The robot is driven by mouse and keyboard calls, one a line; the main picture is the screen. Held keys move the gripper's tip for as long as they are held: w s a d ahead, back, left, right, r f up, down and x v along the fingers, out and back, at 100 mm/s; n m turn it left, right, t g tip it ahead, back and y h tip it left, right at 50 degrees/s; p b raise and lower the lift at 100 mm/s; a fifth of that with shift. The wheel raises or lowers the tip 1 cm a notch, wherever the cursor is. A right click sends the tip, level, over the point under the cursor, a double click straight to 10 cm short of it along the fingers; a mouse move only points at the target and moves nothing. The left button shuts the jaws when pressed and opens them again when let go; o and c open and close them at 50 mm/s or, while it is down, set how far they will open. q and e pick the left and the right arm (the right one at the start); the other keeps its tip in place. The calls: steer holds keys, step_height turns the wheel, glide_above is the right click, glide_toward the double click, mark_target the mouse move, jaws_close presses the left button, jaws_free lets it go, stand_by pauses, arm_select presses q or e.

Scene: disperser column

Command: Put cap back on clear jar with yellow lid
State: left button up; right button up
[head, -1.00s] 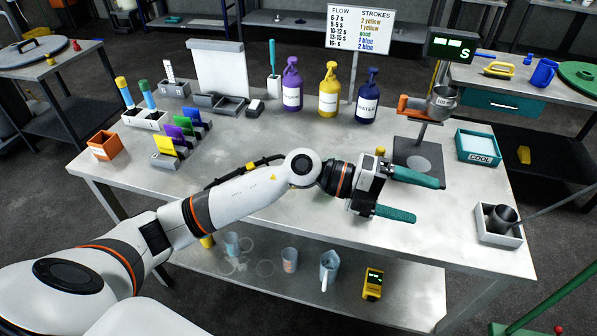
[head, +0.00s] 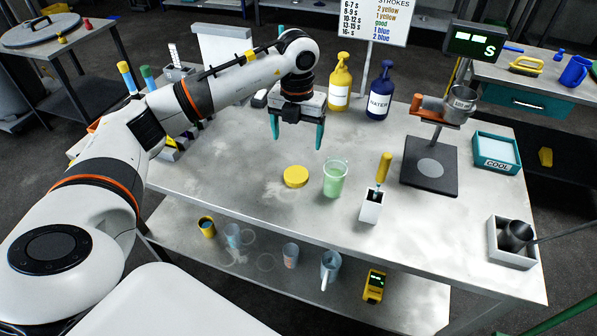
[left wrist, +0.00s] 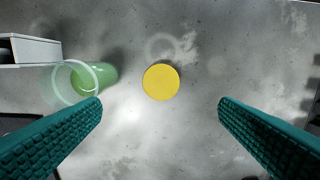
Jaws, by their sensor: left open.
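A round yellow lid (head: 295,177) lies flat on the grey table. It also shows in the left wrist view (left wrist: 161,82), near the middle of the picture. A clear jar (head: 335,180) with pale green contents stands upright and uncapped, just right of the lid and apart from it. The jar is at the left in the left wrist view (left wrist: 85,80). My left gripper (head: 297,146) is open and empty, pointing down above the table, behind the lid in the head view. Its teal fingers (left wrist: 160,118) are spread wide, with nothing between them. My right gripper is not in view.
A white holder (head: 371,208) with a yellow-handled tool (head: 383,168) stands right of the jar. Behind are a yellow bottle (head: 340,82) and a blue bottle (head: 380,92). A stand with a metal cup (head: 460,104) is farther right. The table's front left is clear.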

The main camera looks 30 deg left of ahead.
arm_select(q)
steer(key=shift+s, duration=0.1)
steer(key=p, duration=0.1)
glide_above(296, 174)
step_height(296, 174, down, 6)
steer(key=shift+d+r, duration=0.1)
steer(key=shift+d, duration=0.05)
steer(key=shift+f, duration=0.55)
step_height(296, 174, down, 4)
steer(key=shift+r+p, duration=0.1)
steer(key=shift+p, duration=0.95)
steer(key=shift+f, duration=0.7)
steer(key=c, duration=1.1)
